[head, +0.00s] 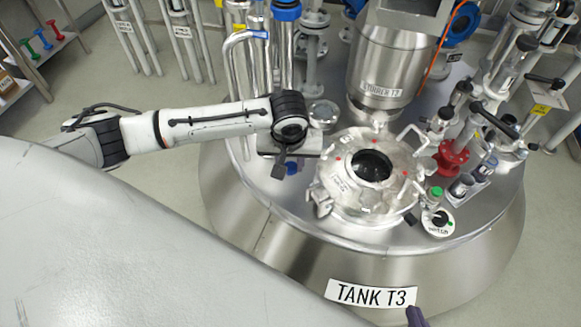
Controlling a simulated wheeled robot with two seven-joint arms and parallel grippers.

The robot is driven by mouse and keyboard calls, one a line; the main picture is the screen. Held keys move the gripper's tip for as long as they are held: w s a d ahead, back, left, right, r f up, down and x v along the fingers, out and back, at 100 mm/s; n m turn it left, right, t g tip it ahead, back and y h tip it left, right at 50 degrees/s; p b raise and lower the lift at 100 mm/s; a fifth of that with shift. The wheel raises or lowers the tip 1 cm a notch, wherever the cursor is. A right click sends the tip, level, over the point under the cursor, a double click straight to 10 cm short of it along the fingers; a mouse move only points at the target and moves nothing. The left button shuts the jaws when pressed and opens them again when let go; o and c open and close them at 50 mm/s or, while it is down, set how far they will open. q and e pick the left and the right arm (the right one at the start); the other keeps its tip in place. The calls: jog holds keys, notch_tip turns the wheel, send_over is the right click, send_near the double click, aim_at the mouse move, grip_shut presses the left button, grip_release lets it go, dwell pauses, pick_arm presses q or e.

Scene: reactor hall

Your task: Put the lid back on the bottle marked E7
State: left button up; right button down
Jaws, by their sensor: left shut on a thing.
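My left gripper (281,164) is over the left side of the tank top, left of the round open hatch (372,168). It is shut on a small blue thing (292,168), which looks like a lid; the arm hides most of it. Two small dark bottles (461,186) stand in a holder at the right of the tank top, the second one a little further back (484,168). I cannot read an E7 mark on either. My right gripper is not in view.
A red valve wheel (452,157) stands left of the bottles. A switch box (438,222) with a green button is in front of them. The stirrer housing (388,68) and tall pipes rise behind the hatch.

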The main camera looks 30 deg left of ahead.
pick_arm(q)
jog(key=shift+r, duration=0.15)
